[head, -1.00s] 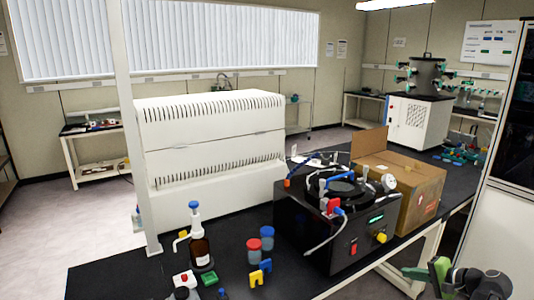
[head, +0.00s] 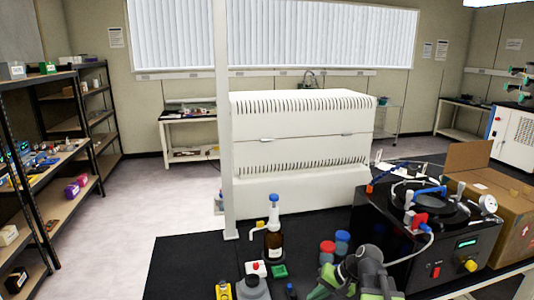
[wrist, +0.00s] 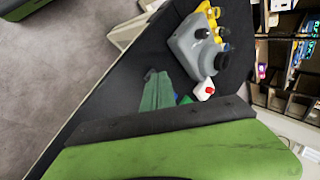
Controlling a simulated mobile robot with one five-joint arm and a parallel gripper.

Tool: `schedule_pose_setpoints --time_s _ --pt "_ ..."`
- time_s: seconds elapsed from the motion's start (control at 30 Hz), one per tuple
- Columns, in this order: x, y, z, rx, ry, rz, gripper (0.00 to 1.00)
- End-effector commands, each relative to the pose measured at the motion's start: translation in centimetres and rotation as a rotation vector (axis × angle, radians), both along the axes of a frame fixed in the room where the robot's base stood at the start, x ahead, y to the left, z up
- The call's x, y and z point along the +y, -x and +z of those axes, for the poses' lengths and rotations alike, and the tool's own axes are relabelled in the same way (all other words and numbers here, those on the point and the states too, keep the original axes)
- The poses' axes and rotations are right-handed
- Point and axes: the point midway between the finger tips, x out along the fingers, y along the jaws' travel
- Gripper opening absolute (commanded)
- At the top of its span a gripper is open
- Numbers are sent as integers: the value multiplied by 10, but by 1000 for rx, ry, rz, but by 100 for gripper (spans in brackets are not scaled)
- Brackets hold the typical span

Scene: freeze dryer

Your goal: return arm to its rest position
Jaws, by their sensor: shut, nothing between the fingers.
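My gripper (head: 326,284) shows at the bottom of the head view, right of centre, as green and grey parts at the end of my arm. It is shut and empty. The exact fingertips are partly hidden.
Shelves (head: 60,210) stand left, with clear floor between.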

Motion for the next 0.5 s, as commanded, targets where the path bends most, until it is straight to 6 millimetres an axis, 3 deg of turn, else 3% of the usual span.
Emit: schedule_pose_setpoints --time_s 0.03,0.1,0.2,0.4,0.5 --pt "28 10 -8 16 59 71 0" --pt "51 23 -18 34 151 154 0" --pt "65 41 -31 56 305 251 0" --pt "16 56 -41 102 539 280 0" --pt "1 58 -41 117 587 283 0"
